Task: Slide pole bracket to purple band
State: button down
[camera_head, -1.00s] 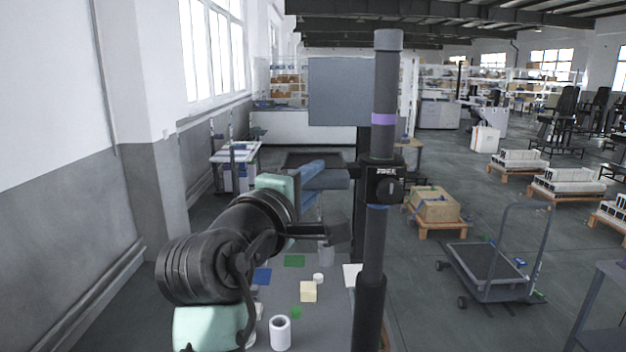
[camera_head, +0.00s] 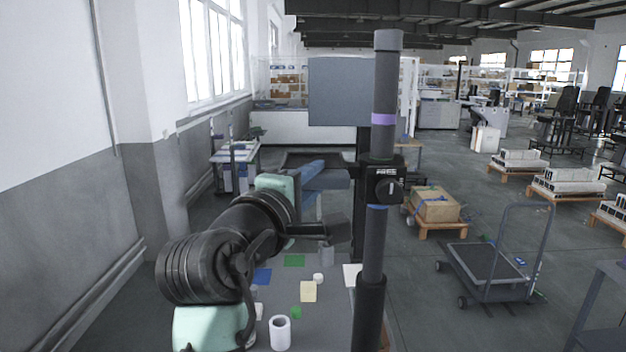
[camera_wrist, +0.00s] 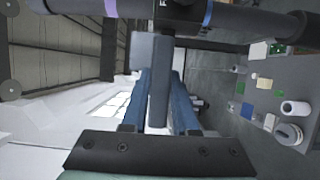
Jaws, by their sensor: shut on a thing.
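The dark pole (camera_head: 375,245) stands upright with a purple band (camera_head: 383,119) near its upper part and a blue band (camera_head: 377,206) lower down. The black pole bracket (camera_head: 384,182) with its round knob sits around the pole just above the blue band, clearly below the purple one. In the wrist view the pole lies across the top, with the purple band (camera_wrist: 110,8) left of the bracket (camera_wrist: 180,18) and the blue band (camera_wrist: 207,13) right of it. My gripper (camera_wrist: 160,88) has its two blue fingers shut on the bracket's dark bar (camera_wrist: 158,98).
A grey table (camera_head: 328,325) below holds a white cup (camera_head: 280,332), a yellow block (camera_head: 308,291) and green and blue patches. A grey panel (camera_head: 338,92) stands behind the pole. A trolley (camera_head: 487,268) stands to the right. The pole between bracket and purple band looks clear.

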notch_tip(320, 180, up, 7)
jog(key=p, duration=0.5)
jog(key=shift+f, duration=0.15)
jog(key=c, duration=0.7)
grip_release()
jog(key=shift+f, duration=0.1)
jog(key=shift+s+a+f, duration=0.1)
jog(key=b+v, duration=0.5)
jog(key=v, duration=0.7)
jog(key=shift+s+a+b, duration=0.2)
jog(key=shift+s+b, duration=0.15)
jog(key=shift+b, duration=0.05)
